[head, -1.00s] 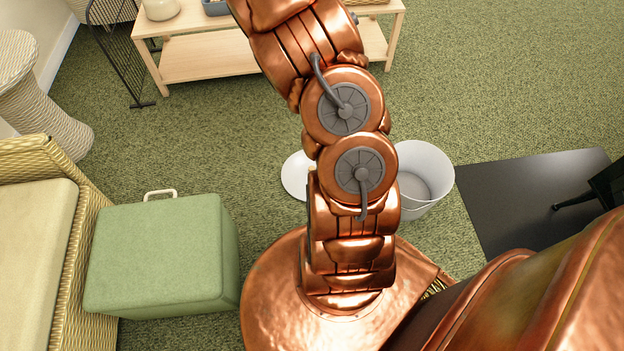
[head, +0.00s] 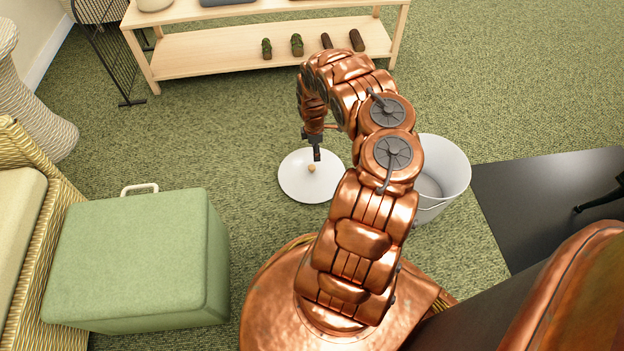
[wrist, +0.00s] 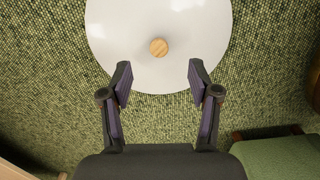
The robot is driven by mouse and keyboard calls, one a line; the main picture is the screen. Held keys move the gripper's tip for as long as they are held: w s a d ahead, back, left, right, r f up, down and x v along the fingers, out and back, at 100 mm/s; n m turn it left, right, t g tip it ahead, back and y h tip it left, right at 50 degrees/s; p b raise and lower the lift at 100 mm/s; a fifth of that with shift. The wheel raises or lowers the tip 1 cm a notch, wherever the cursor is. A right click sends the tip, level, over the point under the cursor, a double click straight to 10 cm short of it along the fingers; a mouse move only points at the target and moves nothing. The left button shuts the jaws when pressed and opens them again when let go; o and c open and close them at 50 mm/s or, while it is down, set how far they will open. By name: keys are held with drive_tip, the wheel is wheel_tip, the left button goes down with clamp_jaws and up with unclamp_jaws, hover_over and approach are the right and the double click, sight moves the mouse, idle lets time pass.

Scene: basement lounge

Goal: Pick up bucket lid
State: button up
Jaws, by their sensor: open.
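The bucket lid (head: 299,188) is a round white disc with a small wooden knob (head: 311,168) at its middle. It lies on the green carpet, left of the white bucket (head: 447,172), which is partly hidden by my arm. In the wrist view the lid (wrist: 190,22) fills the top middle, with its knob (wrist: 158,47) facing me. My gripper (wrist: 160,80) is open and empty, with its fingertips on either side below the knob in the picture. In the head view my gripper (head: 317,155) points down over the lid. Contact with the knob does not show.
A green ottoman (head: 130,255) stands at the left, beside a wicker sofa (head: 55,215). A wooden shelf bench (head: 215,55) with several small items stands at the back. A dark mat (head: 540,195) lies right of the bucket. Carpet around the lid is clear.

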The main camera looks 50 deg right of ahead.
drive_tip(key=b, duration=0.1)
hover_over(312, 167)
drive_tip(key=shift+n, duration=0.3)
wheel_tip(312, 167, down, 5)
drive_tip(key=shift+r, duration=0.1)
drive_tip(key=shift+f+b, duration=2.6)
drive_tip(key=shift+f, duration=0.8)
drive_tip(key=shift+c, duration=0.3)
clamp_jaws()
